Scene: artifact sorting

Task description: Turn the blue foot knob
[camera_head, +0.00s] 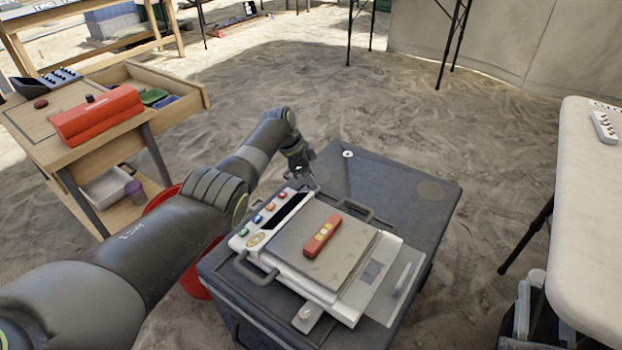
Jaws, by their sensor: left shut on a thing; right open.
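A white scale-like device (345,300) with a grey plate (345,262) stands on a dark case. Red, orange, blue and green buttons run along its left panel; the blue button (257,218) is among them. My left gripper (312,184) reaches down at the device's far left corner. It is shut on what seems to be the foot knob there; the fingers hide the knob and its colour. A pale foot tab with a round knob (305,314) sticks out at the near corner. My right gripper is not in view.
The dark case (425,200) has bare room at the far right. A wooden desk (40,130) stands left, a white table (590,220) right.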

